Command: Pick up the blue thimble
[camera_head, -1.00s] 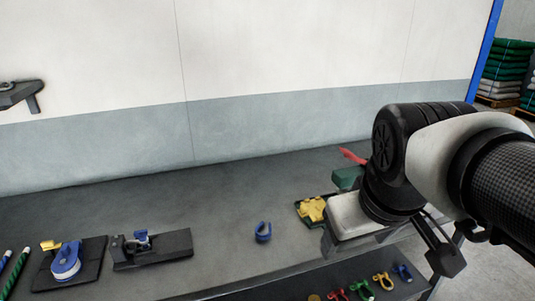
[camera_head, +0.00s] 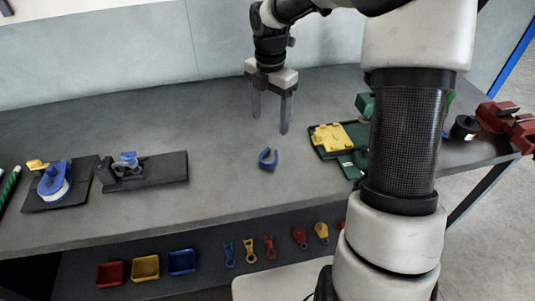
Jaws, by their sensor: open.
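The blue thimble (camera_head: 268,160) is a small open U-shaped piece lying alone on the dark grey bench top (camera_head: 225,180), near the middle of the head view. My gripper (camera_head: 270,126) points down just behind the thimble, with its two dark fingers apart and nothing between them. The fingertips look apart from the thimble. How high they are above the bench is hard to tell.
A black fixture with a blue part (camera_head: 150,170) and a blue-and-white reel on a black base (camera_head: 55,182) stand to the left. A green tray with yellow pieces (camera_head: 336,138) is close on the right. A red vise (camera_head: 505,122) stands further right. Coloured bins (camera_head: 145,268) and shackles are on the lower shelf.

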